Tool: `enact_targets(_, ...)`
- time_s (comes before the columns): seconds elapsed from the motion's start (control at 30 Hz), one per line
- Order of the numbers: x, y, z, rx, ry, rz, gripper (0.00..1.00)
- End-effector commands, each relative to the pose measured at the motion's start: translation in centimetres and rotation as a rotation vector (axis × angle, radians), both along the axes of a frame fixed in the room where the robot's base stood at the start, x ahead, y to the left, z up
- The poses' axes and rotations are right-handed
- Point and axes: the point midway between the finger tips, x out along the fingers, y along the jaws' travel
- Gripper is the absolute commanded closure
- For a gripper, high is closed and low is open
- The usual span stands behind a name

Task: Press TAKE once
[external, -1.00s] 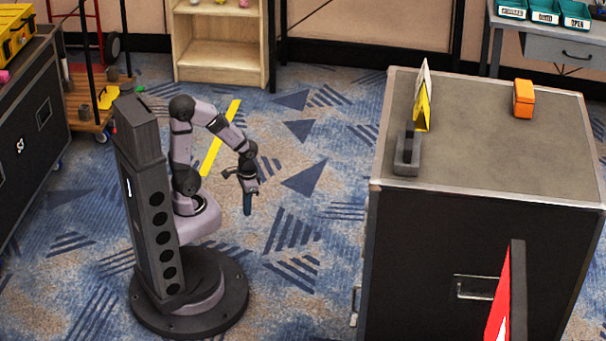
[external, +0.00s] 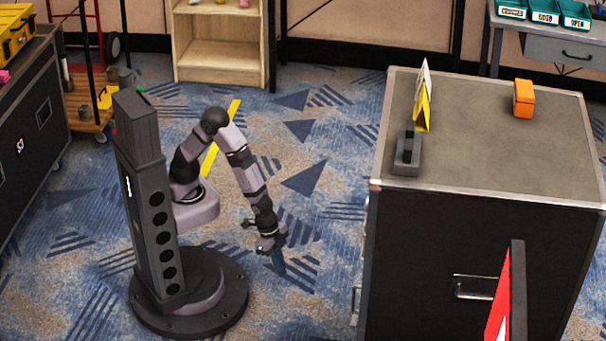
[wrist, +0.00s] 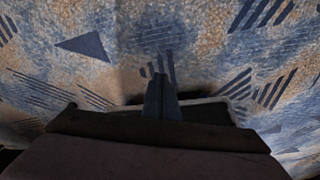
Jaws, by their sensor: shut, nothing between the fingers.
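My gripper (external: 278,261) hangs above the carpet, between my base and the large black case, with its fingers pointing down. In the wrist view its blue-grey fingertips (wrist: 160,96) are together, with nothing between them and patterned carpet beyond. No button or label reading TAKE can be made out in either view. A small dark grey device (external: 407,165) with a black upright part stands at the left edge of the case top, well to the right of my gripper and apart from it. I cannot tell what it is.
The black case (external: 485,165) has a grey top with a yellow-and-white folded sign (external: 423,107) and an orange box (external: 523,98). A red-and-black panel (external: 508,290) stands front right. A wooden shelf (external: 220,55) and a trolley (external: 88,105) stand behind. Open carpet surrounds my gripper.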

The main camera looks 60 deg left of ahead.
Motion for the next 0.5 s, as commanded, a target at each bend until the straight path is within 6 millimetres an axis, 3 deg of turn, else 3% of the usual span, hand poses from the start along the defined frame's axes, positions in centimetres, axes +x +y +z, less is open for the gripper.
enact_targets(0.1, 0.6, -5.2, 1.3, -0.157, -0.057, -0.011, 1.00)
enact_targets(0.27, 2.4, -11.4, 4.3, -0.385, -0.133, 0.008, 1.00)
enact_targets(0.5, 5.5, -18.4, 11.7, -0.739, -0.248, 0.055, 1.00)
